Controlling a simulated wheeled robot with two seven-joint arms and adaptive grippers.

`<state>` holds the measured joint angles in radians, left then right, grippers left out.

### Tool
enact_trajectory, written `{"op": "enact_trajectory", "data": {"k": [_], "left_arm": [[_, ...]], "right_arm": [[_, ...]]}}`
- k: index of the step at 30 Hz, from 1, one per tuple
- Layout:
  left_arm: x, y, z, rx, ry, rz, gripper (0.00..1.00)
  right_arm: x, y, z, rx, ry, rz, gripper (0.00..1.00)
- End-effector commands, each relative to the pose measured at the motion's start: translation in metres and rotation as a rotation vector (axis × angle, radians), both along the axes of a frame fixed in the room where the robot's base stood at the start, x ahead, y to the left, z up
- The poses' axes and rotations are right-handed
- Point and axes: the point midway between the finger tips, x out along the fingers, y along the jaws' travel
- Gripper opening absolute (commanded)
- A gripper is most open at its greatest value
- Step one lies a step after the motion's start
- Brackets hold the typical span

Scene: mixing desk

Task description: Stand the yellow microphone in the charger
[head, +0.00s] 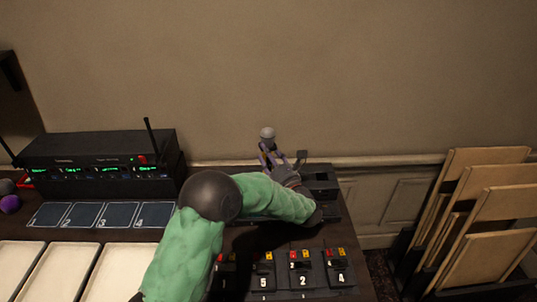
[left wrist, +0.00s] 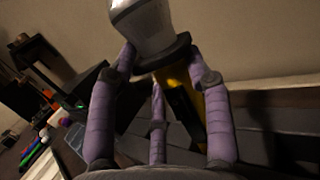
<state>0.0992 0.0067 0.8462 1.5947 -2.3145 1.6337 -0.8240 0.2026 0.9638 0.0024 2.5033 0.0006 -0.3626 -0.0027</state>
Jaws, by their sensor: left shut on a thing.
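The yellow microphone has a pale grey mesh head (head: 267,132) and, in the left wrist view, a dark collar and yellow body (left wrist: 176,77). My left gripper (head: 272,156) is shut around its body just under the head. It holds the microphone roughly upright at the back right of the desk. In the left wrist view the purple fingers (left wrist: 158,100) stand around the body. A black unit that looks like the charger (head: 322,174) is just right of the gripper, partly behind my arm. The microphone's lower end is hidden. My right gripper is not in view.
A black receiver rack (head: 95,165) with green displays and antennas stands at the back left. Numbered dark pads (head: 84,214) and pale trays (head: 63,270) lie before it. Black numbered units (head: 300,272) sit at the front right. Boards (head: 485,215) lean beyond the desk's right edge.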

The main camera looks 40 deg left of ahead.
Motion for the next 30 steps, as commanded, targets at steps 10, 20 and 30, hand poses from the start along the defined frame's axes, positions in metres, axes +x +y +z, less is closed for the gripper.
{"op": "enact_trajectory", "data": {"k": [10,20,30], "left_arm": [[0.0,0.0002,-0.0068,0.001,-0.003,0.0,0.0],[0.0,0.0002,-0.0085,0.001,-0.003,0.0,0.0],[0.0001,0.0002,-0.0086,0.001,-0.003,0.0,0.58]], "right_arm": [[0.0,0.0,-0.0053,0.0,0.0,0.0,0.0],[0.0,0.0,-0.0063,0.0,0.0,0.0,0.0],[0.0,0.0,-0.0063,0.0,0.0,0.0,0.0]]}}
